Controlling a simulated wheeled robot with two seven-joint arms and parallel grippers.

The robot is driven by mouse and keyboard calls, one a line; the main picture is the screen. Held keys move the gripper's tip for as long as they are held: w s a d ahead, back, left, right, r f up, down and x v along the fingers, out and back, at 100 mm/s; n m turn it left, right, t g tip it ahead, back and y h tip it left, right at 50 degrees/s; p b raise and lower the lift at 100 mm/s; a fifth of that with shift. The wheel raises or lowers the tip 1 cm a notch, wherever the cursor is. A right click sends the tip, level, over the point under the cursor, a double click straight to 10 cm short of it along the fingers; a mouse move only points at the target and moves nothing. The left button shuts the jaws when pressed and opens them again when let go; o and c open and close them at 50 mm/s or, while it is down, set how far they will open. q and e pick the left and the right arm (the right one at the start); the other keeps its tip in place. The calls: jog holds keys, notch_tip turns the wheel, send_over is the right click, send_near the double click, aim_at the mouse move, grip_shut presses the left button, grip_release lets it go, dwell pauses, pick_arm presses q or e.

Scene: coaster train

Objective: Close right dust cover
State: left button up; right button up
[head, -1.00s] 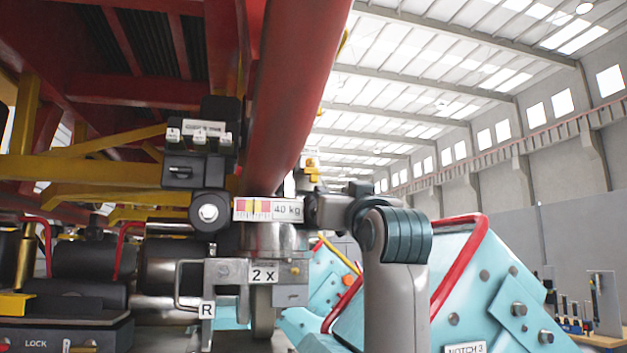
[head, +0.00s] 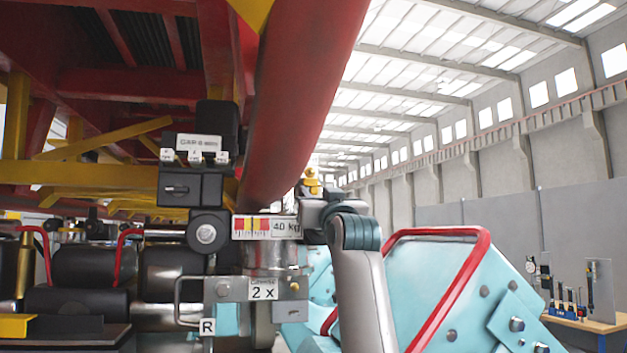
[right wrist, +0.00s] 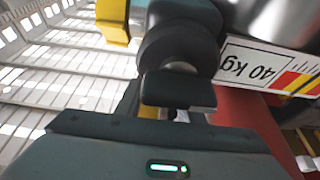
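No part is labelled as the right dust cover, and I cannot tell for sure which it is. A grey metal bracket (head: 238,290) with a bent handle carries a white R tag (head: 207,327). Above it is a scale plate marked 40 kg (head: 266,227), upside down in the right wrist view (right wrist: 268,68). My right gripper (head: 314,212) is beside the plate's right end, below a small yellow part (head: 312,181). In the right wrist view, a dark rounded part (right wrist: 178,50) lies just beyond the gripper body. The fingertips are not clear. My left gripper is not in view.
A thick red beam (head: 300,100) slants overhead. A light-blue housing with a red rail (head: 435,290) stands right of my arm. A workbench with tools (head: 585,325) is farther right.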

jog(key=shift+p+x, duration=0.75)
jog(key=shift+x, duration=0.75)
jog(key=c, duration=0.7)
jog(key=shift+s, duration=0.1)
jog(key=shift+r+g, duration=0.15)
jog(key=shift+g, duration=0.15)
jog(key=shift+s+d+g+h, duration=0.1)
jog(key=shift+g+h, duration=0.2)
jog(key=shift+g, duration=0.1)
jog(key=o, duration=0.7)
